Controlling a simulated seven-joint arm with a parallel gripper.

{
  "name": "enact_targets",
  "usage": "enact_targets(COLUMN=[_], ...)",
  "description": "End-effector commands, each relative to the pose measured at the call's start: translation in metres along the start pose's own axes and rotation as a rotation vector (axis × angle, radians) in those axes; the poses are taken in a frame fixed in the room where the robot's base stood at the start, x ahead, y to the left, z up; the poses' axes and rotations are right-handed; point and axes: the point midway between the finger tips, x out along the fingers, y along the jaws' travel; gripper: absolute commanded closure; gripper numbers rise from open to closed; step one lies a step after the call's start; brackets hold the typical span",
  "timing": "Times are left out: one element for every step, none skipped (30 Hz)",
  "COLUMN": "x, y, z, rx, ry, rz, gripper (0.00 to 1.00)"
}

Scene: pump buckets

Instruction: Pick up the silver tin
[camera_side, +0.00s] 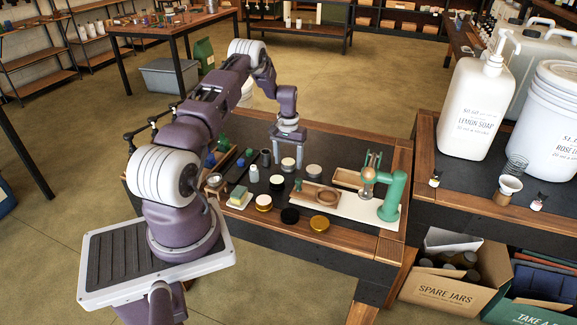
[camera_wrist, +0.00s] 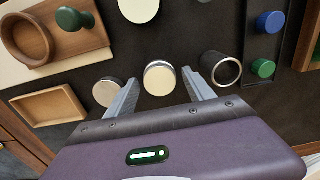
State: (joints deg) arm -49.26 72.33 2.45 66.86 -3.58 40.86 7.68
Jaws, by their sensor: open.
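A tin with a silver rim and cream lid, which looks like the silver tin (camera_wrist: 159,77), lies between my fingers in the wrist view. In the side view the same tin (camera_side: 288,163) stands on the dark table mat below my gripper (camera_side: 288,142). In the wrist view my gripper (camera_wrist: 163,88) is open, with one finger on each side of the tin. I cannot tell whether either finger touches it. The tin's lower side is partly hidden.
A pale-lidded tin (camera_wrist: 108,92) sits close beside the left finger, and a dark open cup (camera_wrist: 220,68) close beside the right. Another cream-lidded tin (camera_wrist: 139,8) stands beyond. A wooden tray (camera_wrist: 48,104) and a board with a green-knobbed tool (camera_wrist: 75,19) are at left.

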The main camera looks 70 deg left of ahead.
Motion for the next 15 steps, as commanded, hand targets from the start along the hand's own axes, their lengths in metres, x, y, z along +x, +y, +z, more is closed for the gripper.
enact_targets(x=[0.000, 0.000, 0.000, 0.000, 0.000, 0.000, 0.000, 0.000, 0.000, -0.001, -0.002, -0.004, -0.006, -0.009, -0.012], y=[0.000, 0.000, 0.000, 0.000, 0.000, 0.000, 0.000, 0.000, 0.000, 0.000, 0.000, 0.000, 0.000, 0.000, 0.000], z=[0.000, 0.000, 0.000, 0.000, 0.000, 0.000, 0.000, 0.000, 0.000, 0.000, 0.000, 0.000, 0.000, 0.000, 0.000], rx=[0.000, 0.000, 0.000, 0.000, 0.000, 0.000, 0.000, 0.000, 0.000, 0.000, 0.000, 0.000, 0.000, 0.000, 0.000], ry=[0.000, 0.000, 0.000, 0.000, 0.000, 0.000, 0.000, 0.000, 0.000, 0.000, 0.000, 0.001, 0.001, 0.001, 0.001], rz=[0.000, 0.000, 0.000, 0.000, 0.000, 0.000, 0.000, 0.000, 0.000, 0.000, 0.000, 0.000, 0.000, 0.000, 0.000], gripper=[0.42, 0.48, 0.56, 0.62, 0.68, 0.76, 0.81, 0.87, 0.91, 0.91, 0.91, 0.91, 0.91, 0.91, 0.91])
